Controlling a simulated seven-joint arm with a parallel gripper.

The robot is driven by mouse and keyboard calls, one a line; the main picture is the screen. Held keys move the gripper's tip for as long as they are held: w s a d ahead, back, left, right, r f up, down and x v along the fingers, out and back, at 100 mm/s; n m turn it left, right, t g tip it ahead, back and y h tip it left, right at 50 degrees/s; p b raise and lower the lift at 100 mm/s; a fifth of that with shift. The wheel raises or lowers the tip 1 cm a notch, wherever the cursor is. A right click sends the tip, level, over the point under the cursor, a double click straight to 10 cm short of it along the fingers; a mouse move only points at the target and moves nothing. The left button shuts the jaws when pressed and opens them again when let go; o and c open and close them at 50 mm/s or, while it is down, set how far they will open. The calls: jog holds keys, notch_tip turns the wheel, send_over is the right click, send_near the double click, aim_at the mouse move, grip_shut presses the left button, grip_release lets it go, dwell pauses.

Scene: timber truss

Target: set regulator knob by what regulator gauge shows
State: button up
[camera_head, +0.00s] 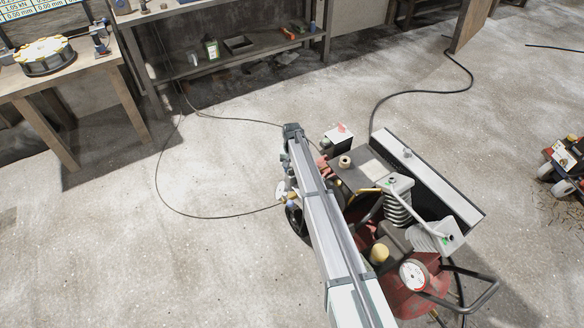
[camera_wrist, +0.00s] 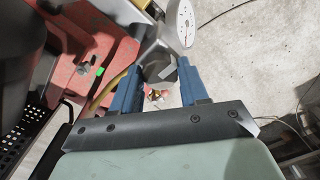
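The regulator gauge (camera_wrist: 184,22) shows at the top of the wrist view as a white dial with dark marks and a red mark or needle. It is seen at a slant and its reading is too small to tell. Just below it is a grey faceted part (camera_wrist: 158,66), which looks like the regulator knob. My gripper (camera_wrist: 158,76) has its two blue fingers apart, one on each side of this grey part. I cannot tell whether they touch it. In the head view my arm hides the gripper and the knob.
The red and black compressor (camera_head: 400,195) stands beside my arm and carries another round dial (camera_head: 415,274). A black hose (camera_head: 190,216) loops over the floor at left. A workbench (camera_head: 60,78) and a shelf (camera_head: 255,45) stand behind. The left floor is mostly clear.

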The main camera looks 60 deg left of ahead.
aim_at(292, 169)
jog(key=o, duration=0.4)
jog(key=shift+r, duration=0.1)
notch_tip(292, 169, up, 14)
dwell(0.6)
jog(key=shift+w, duration=0.1)
dwell(0.4)
